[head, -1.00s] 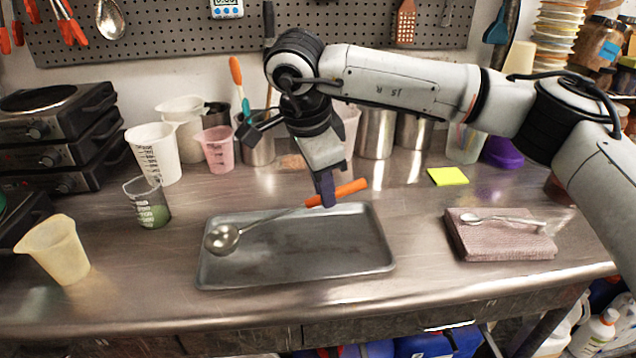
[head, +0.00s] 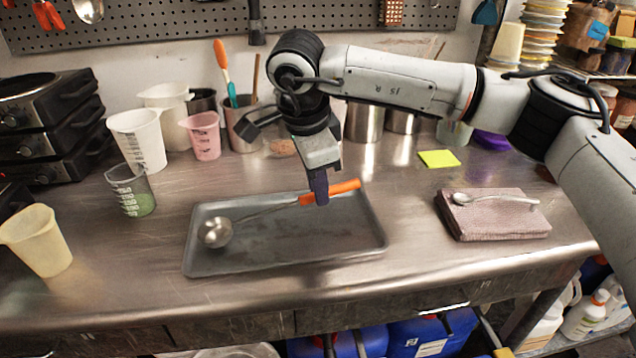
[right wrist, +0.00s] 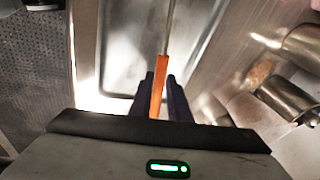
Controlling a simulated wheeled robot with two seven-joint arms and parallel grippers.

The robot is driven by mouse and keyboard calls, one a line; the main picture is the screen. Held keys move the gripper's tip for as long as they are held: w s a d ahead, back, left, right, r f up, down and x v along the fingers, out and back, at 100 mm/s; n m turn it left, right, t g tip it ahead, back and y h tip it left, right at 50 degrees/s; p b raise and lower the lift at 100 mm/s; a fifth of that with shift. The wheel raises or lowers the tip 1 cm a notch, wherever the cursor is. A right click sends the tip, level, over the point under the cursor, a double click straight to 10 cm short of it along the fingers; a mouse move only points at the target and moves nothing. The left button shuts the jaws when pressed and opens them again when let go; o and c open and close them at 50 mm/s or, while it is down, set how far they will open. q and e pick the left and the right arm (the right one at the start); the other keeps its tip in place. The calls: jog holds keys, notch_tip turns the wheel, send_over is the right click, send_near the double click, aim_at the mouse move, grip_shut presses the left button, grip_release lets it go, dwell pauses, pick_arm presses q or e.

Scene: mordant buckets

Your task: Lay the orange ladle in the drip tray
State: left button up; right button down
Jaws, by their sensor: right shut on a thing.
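The orange ladle has a metal bowl (head: 215,232) and an orange handle (head: 340,190). My right gripper (head: 321,200) is shut on that handle, and the right wrist view shows the handle (right wrist: 158,88) between the two dark fingers (right wrist: 160,98). The grey drip tray (head: 290,262) lies flat on the bench. The ladle is over the tray, with its bowl at the tray's left part and its handle near the back right rim. I cannot tell whether the bowl touches the tray floor. My left gripper is out of view.
A green-filled beaker (head: 132,190) and a pale yellow beaker (head: 38,240) stand left of the tray. A folded pink cloth (head: 490,222) with a metal spoon (head: 495,199) lies to the right. Jugs and metal pots (head: 365,122) line the back.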

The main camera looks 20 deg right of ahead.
jog(key=c, duration=1.6)
grip_release()
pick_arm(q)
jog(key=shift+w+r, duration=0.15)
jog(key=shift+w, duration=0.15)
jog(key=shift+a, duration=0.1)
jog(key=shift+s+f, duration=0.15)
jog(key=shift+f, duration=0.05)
pick_arm(e)
jog(key=v, duration=1)
jog(key=shift+r, duration=0.2)
